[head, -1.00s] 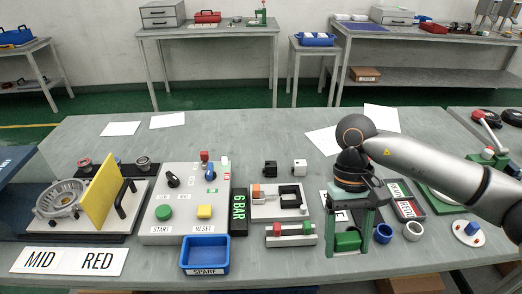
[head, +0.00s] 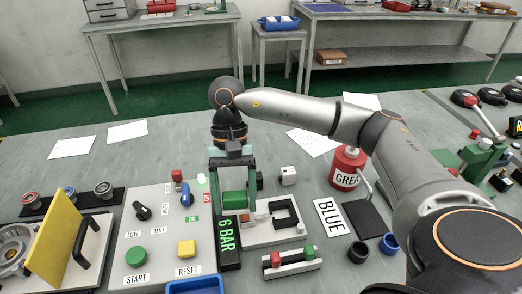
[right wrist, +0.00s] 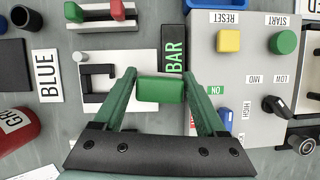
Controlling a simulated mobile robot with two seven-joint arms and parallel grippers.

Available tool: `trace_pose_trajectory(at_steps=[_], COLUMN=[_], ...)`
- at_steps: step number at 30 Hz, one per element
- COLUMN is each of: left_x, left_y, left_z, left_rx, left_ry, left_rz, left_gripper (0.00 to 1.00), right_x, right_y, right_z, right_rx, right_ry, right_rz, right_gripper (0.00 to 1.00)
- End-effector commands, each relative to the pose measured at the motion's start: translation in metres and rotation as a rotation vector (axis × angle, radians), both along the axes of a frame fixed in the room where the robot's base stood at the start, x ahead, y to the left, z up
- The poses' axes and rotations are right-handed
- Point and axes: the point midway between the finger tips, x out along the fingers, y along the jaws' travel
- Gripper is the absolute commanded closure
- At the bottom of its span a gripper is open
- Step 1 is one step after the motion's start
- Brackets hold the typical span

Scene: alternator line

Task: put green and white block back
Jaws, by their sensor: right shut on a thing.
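My right gripper (head: 234,205) is shut on a green block (head: 234,199), held above the table near the 6 BAR sign (head: 228,243). In the right wrist view the green block (right wrist: 161,90) sits between the two fingers, above the right edge of a white plate (right wrist: 92,103). That plate (head: 290,238) carries a black U-shaped bracket (head: 286,212) and an orange piece partly hidden behind my gripper. My left gripper is not in view.
A grey control panel (head: 160,222) with buttons and switches stands left of my gripper. A white-and-black small block (head: 288,176) stands behind the plate. A red can (head: 346,168), the BLUE sign (head: 331,217) and two rings are to the right. A red-and-green slide fixture (head: 292,262) lies in front.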

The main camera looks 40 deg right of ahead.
Motion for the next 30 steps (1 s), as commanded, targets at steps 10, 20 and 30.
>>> trace_pose_trajectory(at_steps=[10, 20, 30], left_x=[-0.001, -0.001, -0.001], left_y=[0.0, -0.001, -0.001], left_z=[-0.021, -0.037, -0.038], left_rx=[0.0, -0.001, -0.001], left_ry=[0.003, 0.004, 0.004], left_rz=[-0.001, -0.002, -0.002], left_gripper=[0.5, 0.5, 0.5], right_x=[0.013, 0.021, 0.029], right_y=[-0.056, -0.109, -0.131], right_z=[0.007, 0.035, 0.048], right_rx=[-0.002, 0.003, 0.004], right_ry=[-0.003, -0.006, 0.002], right_rz=[-0.845, -1.602, -1.866], right_gripper=[0.71, 0.71, 0.71])
